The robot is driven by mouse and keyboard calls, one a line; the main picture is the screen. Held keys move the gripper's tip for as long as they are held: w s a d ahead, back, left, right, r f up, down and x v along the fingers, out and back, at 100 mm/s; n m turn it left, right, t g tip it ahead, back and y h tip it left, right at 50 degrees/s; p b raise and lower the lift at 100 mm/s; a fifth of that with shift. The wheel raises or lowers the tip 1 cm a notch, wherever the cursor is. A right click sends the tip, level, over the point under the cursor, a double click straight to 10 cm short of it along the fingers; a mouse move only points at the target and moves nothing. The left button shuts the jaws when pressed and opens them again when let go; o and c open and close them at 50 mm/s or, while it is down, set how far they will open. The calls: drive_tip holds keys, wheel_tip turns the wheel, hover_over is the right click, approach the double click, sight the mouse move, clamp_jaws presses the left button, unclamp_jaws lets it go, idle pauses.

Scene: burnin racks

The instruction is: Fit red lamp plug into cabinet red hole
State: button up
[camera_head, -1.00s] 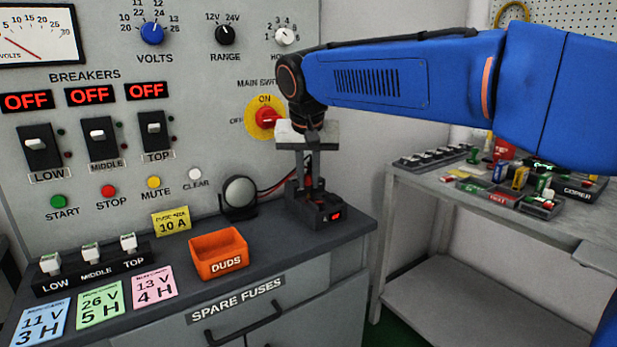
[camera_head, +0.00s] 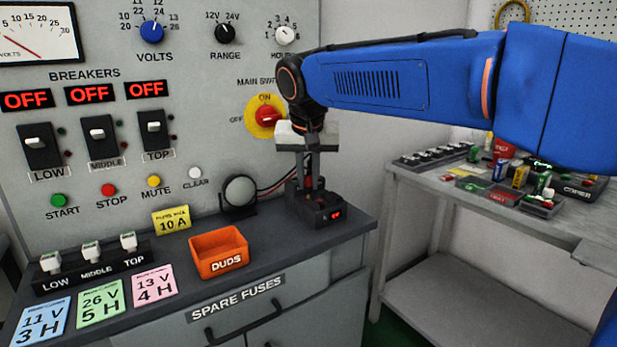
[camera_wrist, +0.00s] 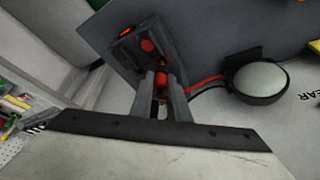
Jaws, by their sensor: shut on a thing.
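My gripper (camera_wrist: 162,88) is shut on the red lamp plug (camera_wrist: 161,77), which shows as a red piece between the fingers in the wrist view. In the head view the fingers (camera_head: 311,184) point down at the black socket block (camera_head: 328,216) on the right end of the cabinet top. The block (camera_wrist: 128,52) also shows in the wrist view, with a round red spot (camera_wrist: 148,45) just beyond the plug. I cannot tell whether the plug touches the block. Red and black leads run from the plug area to the round lamp (camera_head: 239,192).
The lamp stands left of the gripper, close to the panel. An orange DUDS bin (camera_head: 219,253) is on the cabinet top. The main switch (camera_head: 266,116) is just behind my wrist. A grey side bench (camera_head: 520,226) with trays stands at the right.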

drive_tip(key=shift+r, duration=0.15)
drive_tip(key=shift+r, duration=0.6)
idle(0.5)
drive_tip(key=shift+f, duration=0.8)
idle(2.5)
drive_tip(key=shift+r, duration=0.2)
